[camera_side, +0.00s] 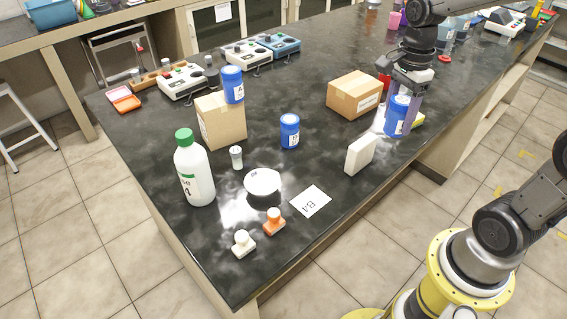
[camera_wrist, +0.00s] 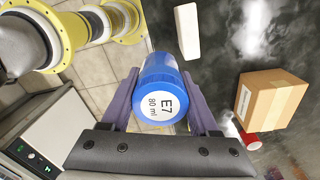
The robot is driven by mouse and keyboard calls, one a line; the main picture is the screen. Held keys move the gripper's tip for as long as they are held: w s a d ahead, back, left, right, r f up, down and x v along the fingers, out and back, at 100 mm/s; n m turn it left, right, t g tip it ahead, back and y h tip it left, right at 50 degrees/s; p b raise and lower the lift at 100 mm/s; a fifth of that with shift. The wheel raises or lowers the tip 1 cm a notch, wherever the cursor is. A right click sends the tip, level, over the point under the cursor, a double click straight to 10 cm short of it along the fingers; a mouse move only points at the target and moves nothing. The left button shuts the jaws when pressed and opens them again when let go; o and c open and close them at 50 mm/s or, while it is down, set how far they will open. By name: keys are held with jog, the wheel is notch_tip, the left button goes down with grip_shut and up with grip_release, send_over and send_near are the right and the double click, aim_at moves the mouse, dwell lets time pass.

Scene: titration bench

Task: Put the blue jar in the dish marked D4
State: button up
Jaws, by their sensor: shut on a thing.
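My gripper (camera_wrist: 160,103) is shut on a blue jar (camera_wrist: 162,88) whose lid label reads E7, 80 ml. In the side view my gripper (camera_side: 402,110) holds this jar (camera_side: 397,115) upright at the right of the bench; whether its base touches the bench I cannot tell. A second blue jar (camera_side: 289,132) stands mid-bench. A third blue jar (camera_side: 232,86) is at the top of a cardboard box. A shallow white dish (camera_side: 262,181) sits toward the front, appearing empty. A white card (camera_side: 311,201) beside it has upside-down writing that I cannot read surely.
A white block (camera_side: 360,154) stands between my gripper and the dish. Cardboard boxes (camera_side: 221,122) (camera_side: 354,95) stand behind. A green-capped bottle (camera_side: 194,170), a small vial (camera_side: 236,157) and orange (camera_side: 273,221) and white (camera_side: 243,243) stoppers surround the dish.

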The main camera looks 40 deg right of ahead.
jog(key=a+r+n, duration=0.2)
jog(key=a+n, duration=0.1)
jog(key=a, duration=0.7)
jog(key=a+r+n, duration=0.2)
jog(key=a+n, duration=0.1)
jog(key=a, duration=0.7)
send_near(270, 174)
jog(key=s+a, duration=0.2)
jog(key=s, duration=0.1)
jog(key=s+a, duration=0.1)
jog(key=shift+s+f, duration=0.1)
jog(key=shift+s, duration=0.25)
jog(key=shift+w+f, duration=0.15)
jog(key=shift+f, duration=0.75)
jog(key=shift+w+f, duration=0.1)
jog(key=shift+f, duration=0.8)
jog(key=shift+f, duration=0.4)
jog(key=o, duration=1.4)
